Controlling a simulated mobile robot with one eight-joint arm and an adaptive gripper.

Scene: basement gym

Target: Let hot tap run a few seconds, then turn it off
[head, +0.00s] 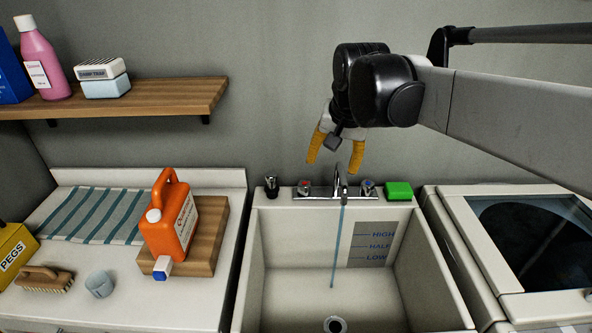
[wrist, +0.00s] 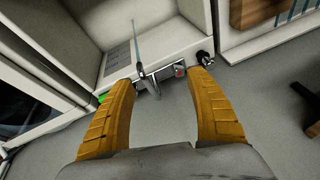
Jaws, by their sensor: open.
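The tap (head: 340,188) stands at the back rim of the white sink (head: 249,268). A thin stream of water (head: 338,250) falls from its spout; the stream also shows in the wrist view (wrist: 135,42). The red-marked hot handle (head: 304,187) is left of the spout and the blue-marked handle (head: 367,187) is right of it. My gripper (head: 336,165) is open and empty above and behind the tap, fingers pointing down. In the wrist view the red-marked handle (wrist: 180,70) lies between the yellow fingertips, nearer the right one; touching is not visible.
A black knob fitting (head: 271,184) and a green block (head: 399,191) flank the tap on the rim. An orange jug (head: 170,222) stands on a wooden board at left. A washer (head: 530,240) is at right. A wooden shelf (head: 150,100) sticks out at upper left.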

